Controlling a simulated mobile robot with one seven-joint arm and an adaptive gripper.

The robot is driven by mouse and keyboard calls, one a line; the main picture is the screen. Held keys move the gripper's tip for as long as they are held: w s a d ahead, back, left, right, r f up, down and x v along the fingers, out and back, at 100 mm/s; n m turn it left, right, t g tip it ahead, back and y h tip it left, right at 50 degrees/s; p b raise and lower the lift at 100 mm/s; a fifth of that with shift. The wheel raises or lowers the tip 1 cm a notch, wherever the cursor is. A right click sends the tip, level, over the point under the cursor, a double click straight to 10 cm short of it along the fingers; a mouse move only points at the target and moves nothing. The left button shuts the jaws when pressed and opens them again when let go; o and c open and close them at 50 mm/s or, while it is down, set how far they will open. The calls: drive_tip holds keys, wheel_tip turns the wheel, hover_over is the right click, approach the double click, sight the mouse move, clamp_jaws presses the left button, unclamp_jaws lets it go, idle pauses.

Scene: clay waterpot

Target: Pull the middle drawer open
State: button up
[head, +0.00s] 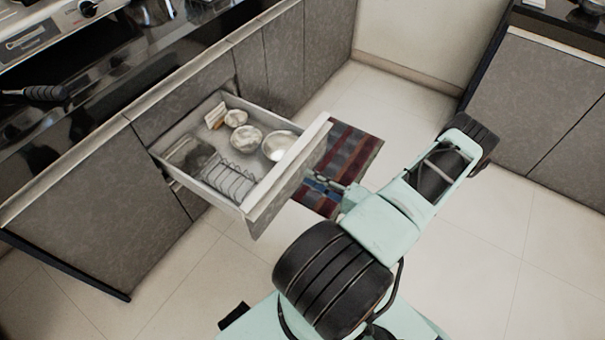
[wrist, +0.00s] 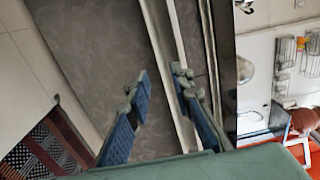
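A grey-fronted drawer (head: 262,207) stands pulled out from the cabinet in the head view, with a narrow closed front (head: 185,98) above it. Whether a finger touches the strip or the front is not clear.
The drawer holds bowls (head: 246,139) and a wire rack (head: 228,180). A striped rug (head: 352,150) lies on the tiled floor just beyond the drawer front. The counter (head: 95,152) runs along the left. Another cabinet (head: 530,100) stands at the right, with open floor between.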

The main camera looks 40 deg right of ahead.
drive_tip(key=v, duration=0.7)
drive_tip(key=shift+s, duration=0.25)
drive_tip(key=shift+d+r, duration=0.1)
